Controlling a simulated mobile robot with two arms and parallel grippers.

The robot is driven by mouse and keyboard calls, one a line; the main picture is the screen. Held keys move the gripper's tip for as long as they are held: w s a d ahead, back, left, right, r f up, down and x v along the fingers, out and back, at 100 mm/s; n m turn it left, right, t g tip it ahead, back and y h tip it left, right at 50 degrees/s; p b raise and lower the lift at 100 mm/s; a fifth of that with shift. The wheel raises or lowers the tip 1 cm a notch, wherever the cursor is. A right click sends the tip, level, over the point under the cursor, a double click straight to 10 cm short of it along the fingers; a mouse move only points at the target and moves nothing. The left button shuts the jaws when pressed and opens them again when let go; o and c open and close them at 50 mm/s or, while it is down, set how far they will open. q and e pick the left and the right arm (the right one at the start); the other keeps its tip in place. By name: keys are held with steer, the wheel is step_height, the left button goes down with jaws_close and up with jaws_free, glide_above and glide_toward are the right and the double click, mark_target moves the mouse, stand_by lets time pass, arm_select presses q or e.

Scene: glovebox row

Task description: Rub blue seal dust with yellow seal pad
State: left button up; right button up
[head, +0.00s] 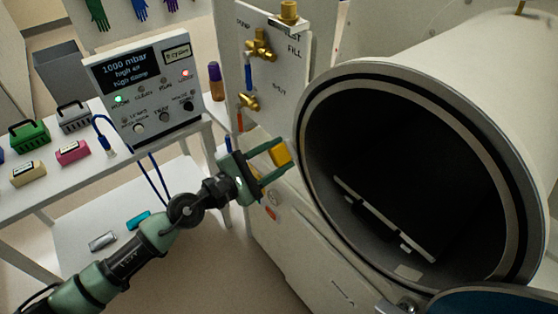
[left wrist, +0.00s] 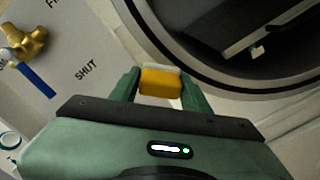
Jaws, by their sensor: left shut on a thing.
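My left gripper (head: 278,160) is shut on the yellow seal pad (head: 281,153). The pad also shows between the green fingers in the left wrist view (left wrist: 160,83), with a pale strip along its far edge. The gripper is in front of the white panel, just left of the round chamber opening (head: 312,130). The pad looks close to the opening's rim, but I cannot tell if it touches. A dark seal ring (left wrist: 165,68) runs around the opening. I see no clear dust on the visible ring. A blue door edge (head: 490,302) shows at the bottom right. My right gripper is not in view.
A control box (head: 145,85) with a lit display stands on the white table (head: 70,185) at left, with green, grey, pink and tan items nearby. Brass valves (head: 258,50) jut from the panel. A rail (head: 385,220) lies inside the dark chamber.

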arm_select(q)
steer(key=shift+s+a+f+b, duration=0.2)
steer(key=shift+s+a+b, duration=0.15)
steer(key=shift+a, duration=0.3)
steer(key=b+v, duration=0.1)
steer(key=v, duration=0.2)
steer(key=shift+s+a+r, duration=0.15)
steer(key=shift+s+a, duration=0.25)
steer(key=shift+a, duration=0.05)
steer(key=b+v, duration=0.2)
steer(key=v, duration=0.1)
